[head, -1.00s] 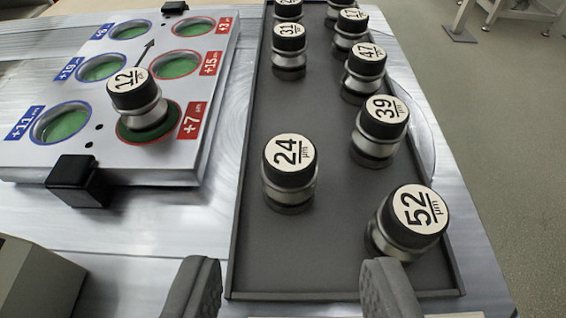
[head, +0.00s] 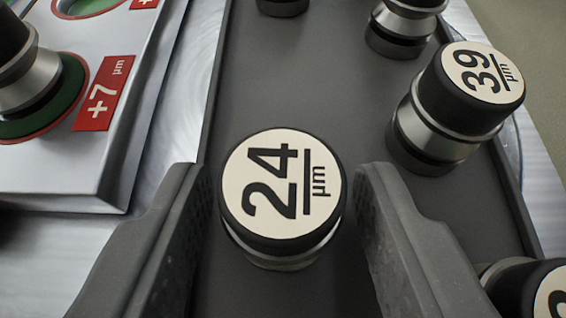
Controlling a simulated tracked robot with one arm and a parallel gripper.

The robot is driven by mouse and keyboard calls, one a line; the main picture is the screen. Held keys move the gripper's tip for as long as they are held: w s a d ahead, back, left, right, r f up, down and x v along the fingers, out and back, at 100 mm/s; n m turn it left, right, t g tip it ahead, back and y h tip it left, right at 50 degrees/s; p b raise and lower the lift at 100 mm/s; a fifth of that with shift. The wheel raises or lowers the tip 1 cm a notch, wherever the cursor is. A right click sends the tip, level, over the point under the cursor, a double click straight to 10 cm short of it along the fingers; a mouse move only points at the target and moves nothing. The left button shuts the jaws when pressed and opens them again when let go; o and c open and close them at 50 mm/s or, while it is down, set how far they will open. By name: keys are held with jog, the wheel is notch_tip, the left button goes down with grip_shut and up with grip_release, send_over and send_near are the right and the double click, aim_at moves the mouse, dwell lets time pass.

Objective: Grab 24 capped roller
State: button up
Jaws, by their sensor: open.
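The 24 capped roller (head: 282,195) stands upright in the dark tray, a metal body under a black cap with a cream label reading 24 µm. My gripper (head: 284,190) is open, with one finger on the left and one on the right of the roller. A narrow gap shows between each finger and the cap. The lower part of the roller is mostly hidden under its cap.
The 39 capped roller (head: 460,105) stands to the right and farther back in the tray (head: 320,75). Another roller (head: 530,290) is close by the right finger at lower right. More rollers stand behind. A white plate (head: 75,165) with a roller at +7 lies left.

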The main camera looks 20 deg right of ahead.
jog(key=c, duration=0.8)
jog(key=shift+c, duration=0.2)
jog(key=shift+r, duration=0.15)
